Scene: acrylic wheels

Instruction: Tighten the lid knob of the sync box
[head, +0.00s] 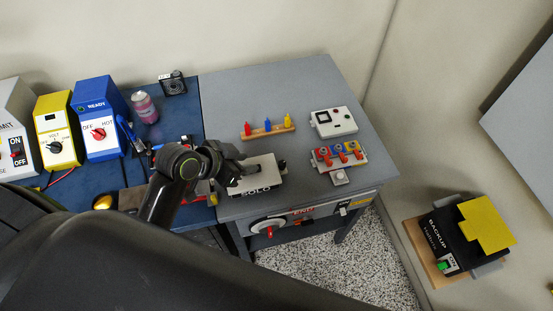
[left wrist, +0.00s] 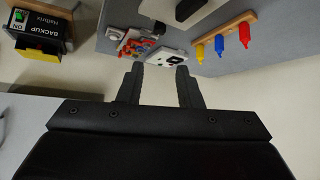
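A white box (head: 262,184) with dark lettering on its front edge lies on the grey table; I cannot read the lettering surely as the sync box's name. A dark knob-like part (head: 281,165) shows at its right end. My left gripper (head: 252,169) is over this box and hides part of its top. In the left wrist view the two fingers (left wrist: 159,72) stand apart with nothing between them. A dark part (left wrist: 188,9) beside a white surface shows beyond them at the top edge. My right gripper is not in view.
A rack with red, blue and yellow pegs (head: 268,132), a white panel box (head: 333,122) and a box with red levers (head: 338,157) stand on the grey table (head: 300,85). A blue READY box (head: 98,117) stands left. A BACKUP box (head: 462,238) is at right.

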